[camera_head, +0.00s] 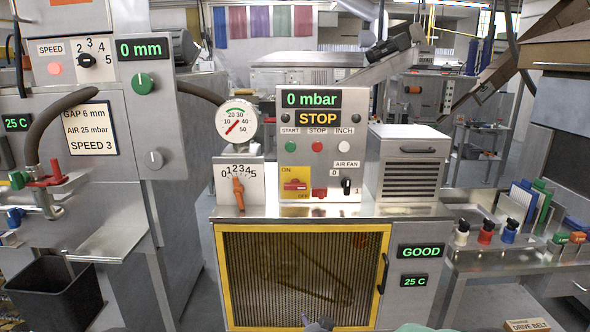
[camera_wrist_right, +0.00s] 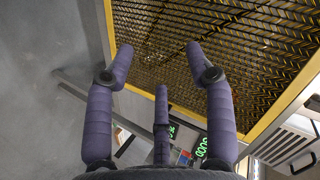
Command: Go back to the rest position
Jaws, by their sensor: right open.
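My right gripper (camera_wrist_right: 160,62) fills the middle of the wrist view, its purple jointed fingers spread apart with nothing between them. It is in front of the yellow-framed mesh door (camera_wrist_right: 230,45), which lies beyond the fingertips. In the head view a small purple-grey part of the gripper (camera_head: 318,325) shows at the bottom edge, in front of the lower part of the same door (camera_head: 385,235). The rest of it is cut off. My left gripper is not in either view.
The control panel (camera_head: 345,170) reads 0 mbar and STOP. Left stands a machine with a 0 mm display (camera_head: 143,49) and a black bin (camera_head: 55,290). Right is a side bench (camera_head: 500,262) with small bottles and a drive belt box (camera_head: 527,325). Grey floor shows between the machines.

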